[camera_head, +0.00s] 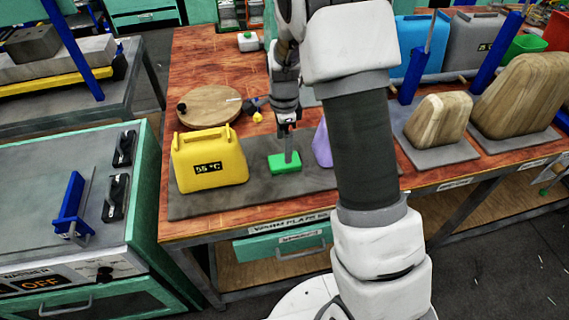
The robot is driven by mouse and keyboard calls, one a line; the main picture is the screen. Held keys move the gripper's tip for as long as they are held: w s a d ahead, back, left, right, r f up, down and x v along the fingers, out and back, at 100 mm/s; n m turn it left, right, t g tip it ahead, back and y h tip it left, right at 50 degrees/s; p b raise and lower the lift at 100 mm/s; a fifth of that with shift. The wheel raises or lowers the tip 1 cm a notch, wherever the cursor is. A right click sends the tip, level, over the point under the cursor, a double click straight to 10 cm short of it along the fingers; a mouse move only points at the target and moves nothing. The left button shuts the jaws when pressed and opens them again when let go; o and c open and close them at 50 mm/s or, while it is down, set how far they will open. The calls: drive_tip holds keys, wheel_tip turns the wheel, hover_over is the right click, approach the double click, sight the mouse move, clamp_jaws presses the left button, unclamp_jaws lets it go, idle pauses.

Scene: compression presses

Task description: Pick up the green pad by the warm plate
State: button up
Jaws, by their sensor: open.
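The green pad (284,166) is a small bright green block. It lies on the dark grey warm plate (215,206) on the wooden bench, between a yellow block and a purple object. My gripper (287,130) points down directly above the pad and is open. A thin grey upright piece stands between the gripper and the pad's top; I cannot tell whether it is a finger or part of the pad. The fingertips are too small to see clearly, and so is any contact with the pad.
A yellow canister-like block (209,178) marked 55 °C stands left of the pad. A purple object (322,147) is close on the right, partly hidden by my arm. A round wooden board (209,104) lies behind. Wooden blocks (438,118) stand at right. The plate's front strip is clear.

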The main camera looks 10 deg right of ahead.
drive_tip(key=shift+w+d+f, duration=0.1)
drive_tip(key=shift+f, duration=1.6)
drive_tip(key=shift+w+d+f, duration=0.1)
drive_tip(key=shift+f, duration=1.55)
drive_tip(key=c, duration=1.2)
wheel_tip(320, 180, up, 10)
drive_tip(key=shift+r, duration=0.1)
drive_tip(key=shift+c, duration=0.2)
